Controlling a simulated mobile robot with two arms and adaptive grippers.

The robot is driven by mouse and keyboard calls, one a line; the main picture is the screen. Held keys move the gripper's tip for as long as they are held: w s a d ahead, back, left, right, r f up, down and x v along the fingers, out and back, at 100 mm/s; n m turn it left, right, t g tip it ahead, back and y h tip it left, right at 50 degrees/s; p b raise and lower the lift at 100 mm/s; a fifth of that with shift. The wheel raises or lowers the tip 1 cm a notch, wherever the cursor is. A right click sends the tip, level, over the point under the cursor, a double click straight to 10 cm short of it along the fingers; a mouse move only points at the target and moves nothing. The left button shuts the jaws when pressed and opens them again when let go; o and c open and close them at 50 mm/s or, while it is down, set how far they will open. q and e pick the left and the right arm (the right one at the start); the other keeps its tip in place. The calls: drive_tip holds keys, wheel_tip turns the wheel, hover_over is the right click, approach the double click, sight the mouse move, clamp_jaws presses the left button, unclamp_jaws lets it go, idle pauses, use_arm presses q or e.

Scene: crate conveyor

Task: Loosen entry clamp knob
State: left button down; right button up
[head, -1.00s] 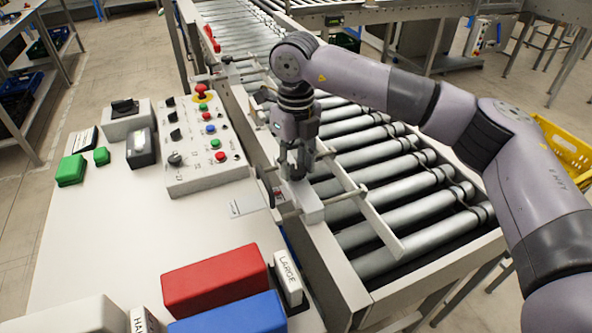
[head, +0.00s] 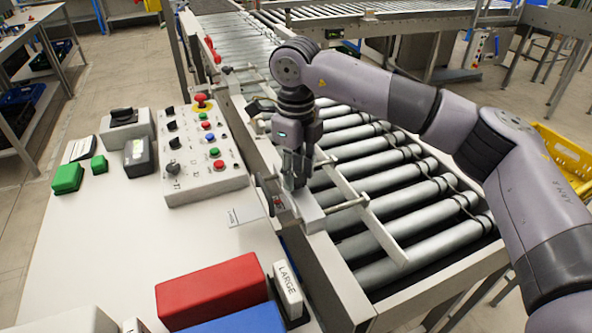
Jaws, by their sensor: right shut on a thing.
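My right gripper (head: 295,178) points down over the clamp block (head: 309,212) on the near side rail of the roller conveyor. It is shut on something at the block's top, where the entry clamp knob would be. The fingers hide the knob, so its shape and turn cannot be seen. A rod (head: 347,203) runs from the clamp to a pale guide rail (head: 372,222) lying above the rollers (head: 405,205). My left gripper is not in view.
Left of the conveyor is a white table with a control box (head: 205,180) of buttons and knobs. A red block (head: 210,287), a blue block (head: 235,320) and a white LARGE block (head: 288,288) lie at the front. A yellow crate (head: 565,160) stands at the right.

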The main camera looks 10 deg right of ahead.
sight(296, 177)
drive_tip(key=shift+r, duration=0.1)
drive_tip(key=o, duration=1.2)
drive_tip(key=shift+c, duration=0.2)
wheel_tip(296, 177, up, 12)
